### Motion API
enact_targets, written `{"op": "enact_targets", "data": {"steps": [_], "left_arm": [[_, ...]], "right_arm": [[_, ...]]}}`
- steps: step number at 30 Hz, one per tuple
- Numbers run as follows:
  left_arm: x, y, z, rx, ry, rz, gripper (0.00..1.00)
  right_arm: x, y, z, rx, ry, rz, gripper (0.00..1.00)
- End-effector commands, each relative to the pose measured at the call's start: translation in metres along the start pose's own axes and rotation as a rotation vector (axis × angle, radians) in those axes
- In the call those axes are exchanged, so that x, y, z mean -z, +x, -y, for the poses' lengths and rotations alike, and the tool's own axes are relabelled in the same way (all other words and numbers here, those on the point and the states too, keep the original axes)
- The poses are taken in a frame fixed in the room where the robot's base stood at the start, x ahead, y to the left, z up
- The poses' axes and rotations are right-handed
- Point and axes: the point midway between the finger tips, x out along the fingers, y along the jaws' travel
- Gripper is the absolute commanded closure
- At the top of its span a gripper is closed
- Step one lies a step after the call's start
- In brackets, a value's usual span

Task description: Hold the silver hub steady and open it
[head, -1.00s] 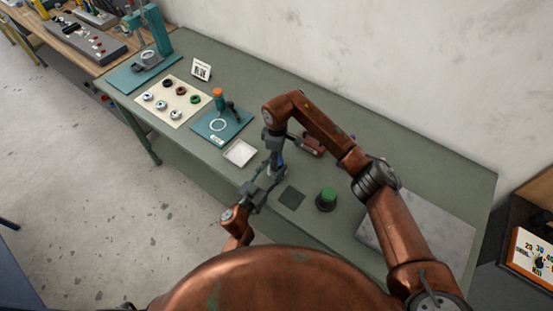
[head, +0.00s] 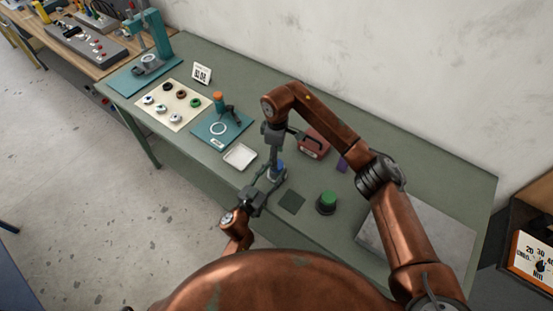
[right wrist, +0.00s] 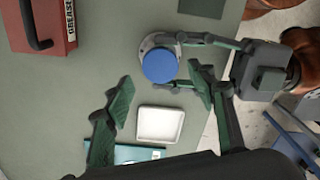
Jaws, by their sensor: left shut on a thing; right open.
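The silver hub (right wrist: 146,46) with its round blue cap (right wrist: 160,65) sits upright on the green bench. In the head view the blue cap (head: 279,165) shows only in part between my two grippers. My left gripper (right wrist: 170,63) is shut on the hub, with one finger on each side of it low down. In the head view my left gripper (head: 267,186) reaches in from the lower left. My right gripper (right wrist: 160,95) is open and empty. It is above the bench near the hub, and the cap is not between its fingers.
An empty-looking white tray (right wrist: 160,125) lies beside the hub. A red grease box (head: 313,142) stands behind. A green knob (head: 327,201) and a dark square pad (head: 291,201) lie to the right. A teal fixture board (head: 222,128) and a parts mat (head: 172,105) are farther left.

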Motion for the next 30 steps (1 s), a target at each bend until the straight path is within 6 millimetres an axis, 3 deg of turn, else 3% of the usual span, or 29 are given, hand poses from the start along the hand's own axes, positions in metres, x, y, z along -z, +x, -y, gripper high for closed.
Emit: {"op": "enact_targets", "data": {"steps": [4,7,21,30], "left_arm": [[-0.001,0.000,0.000,0.001,0.000,0.001,1.00],[-0.001,0.000,0.000,0.001,0.000,0.001,1.00],[0.000,0.000,0.000,0.000,0.000,0.001,1.00],[0.000,0.000,0.000,0.000,0.000,0.001,1.00]], "right_arm": [[0.001,-0.023,-0.001,-0.003,-0.001,-0.002,0.49],[0.000,-0.030,0.000,0.000,-0.001,0.000,0.49],[0.000,0.032,0.001,0.003,0.000,-0.001,0.49],[0.000,0.048,0.000,0.000,0.000,0.000,0.49]]}}
